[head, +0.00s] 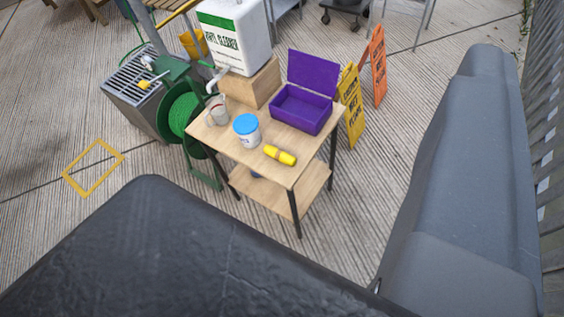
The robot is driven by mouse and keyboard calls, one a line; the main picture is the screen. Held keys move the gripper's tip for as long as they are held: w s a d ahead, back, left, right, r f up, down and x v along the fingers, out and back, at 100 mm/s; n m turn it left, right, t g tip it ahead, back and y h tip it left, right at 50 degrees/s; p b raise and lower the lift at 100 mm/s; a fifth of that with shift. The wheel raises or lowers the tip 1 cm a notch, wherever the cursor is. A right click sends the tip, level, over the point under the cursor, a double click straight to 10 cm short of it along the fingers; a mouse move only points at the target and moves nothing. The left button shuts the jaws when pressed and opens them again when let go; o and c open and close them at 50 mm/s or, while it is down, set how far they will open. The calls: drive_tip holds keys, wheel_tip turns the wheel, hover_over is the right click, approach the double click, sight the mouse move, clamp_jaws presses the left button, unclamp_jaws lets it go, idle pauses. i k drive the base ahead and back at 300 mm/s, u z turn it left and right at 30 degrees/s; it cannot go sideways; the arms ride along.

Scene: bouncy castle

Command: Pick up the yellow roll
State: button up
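The yellow roll (280,155) is a small bright yellow cylinder with a darker band near one end. It lies on its side on the wooden top of a small two-tier table (240,163), near the front right edge. Nothing covers it. No gripper fingers can be made out. Large dark and grey parts, which seem to be my own body, fill the bottom and right of the view, well apart from the roll.
On the table, a blue-lidded white tub (247,131) stands left of the roll, an open purple box (301,108) behind it, and a clear cup (217,110) at the left. A large white jug (235,35) stands on a wooden block (252,84). A green hose reel (183,115) is beside the table.

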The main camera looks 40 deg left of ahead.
sight(281, 156)
drive_tip(key=u, duration=0.1)
drive_tip(key=i, duration=0.95)
drive_tip(key=z, duration=0.05)
